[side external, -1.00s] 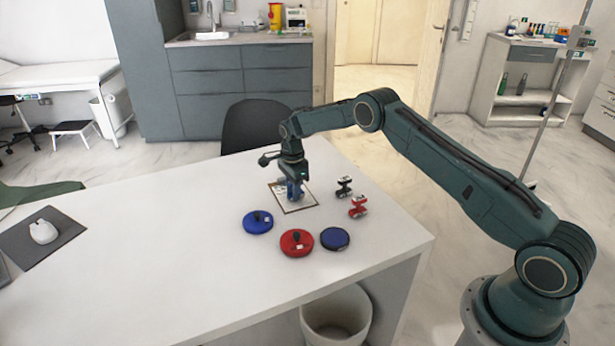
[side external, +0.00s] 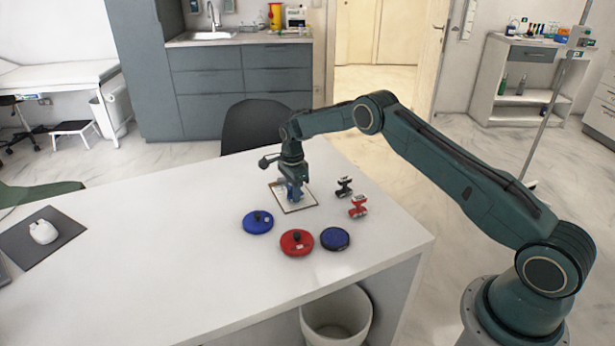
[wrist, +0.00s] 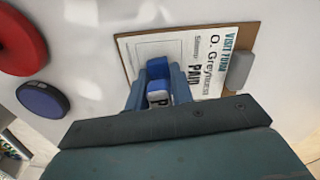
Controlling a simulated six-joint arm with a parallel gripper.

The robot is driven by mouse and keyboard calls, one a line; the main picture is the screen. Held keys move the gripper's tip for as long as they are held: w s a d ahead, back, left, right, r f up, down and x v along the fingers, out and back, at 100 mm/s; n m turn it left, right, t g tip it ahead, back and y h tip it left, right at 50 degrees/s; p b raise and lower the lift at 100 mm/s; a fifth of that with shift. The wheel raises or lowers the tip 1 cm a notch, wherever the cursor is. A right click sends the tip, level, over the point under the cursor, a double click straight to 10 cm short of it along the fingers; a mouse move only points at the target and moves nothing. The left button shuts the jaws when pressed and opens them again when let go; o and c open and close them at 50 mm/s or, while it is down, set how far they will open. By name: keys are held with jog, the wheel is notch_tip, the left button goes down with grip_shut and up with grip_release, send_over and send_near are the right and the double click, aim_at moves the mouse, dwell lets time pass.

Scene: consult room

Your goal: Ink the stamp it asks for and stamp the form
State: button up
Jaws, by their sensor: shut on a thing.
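My gripper (side external: 294,192) is shut on a blue stamp (wrist: 158,68) with a white label reading "P". It holds the stamp over the visit form (wrist: 150,45), which lies on a brown clipboard (wrist: 247,36). The form reads "O. Grey..." and "Stamp: PAID", and the stamp is over its outlined box. Whether the stamp touches the paper cannot be told. A dark blue uncovered ink pad (side external: 335,239) lies nearer the table's front. A red round pad with a black knob (side external: 297,243) and a blue round piece with a black knob (side external: 258,222) lie beside it.
A black stamp (side external: 344,187) and a red stamp (side external: 359,207) stand right of the clipboard. A mouse (side external: 43,231) on a dark mat is far left. The table between mat and pads is clear. A bin (side external: 337,318) is below the front edge.

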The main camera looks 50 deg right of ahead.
dwell(0.6)
jog(key=shift+r, duration=3.45)
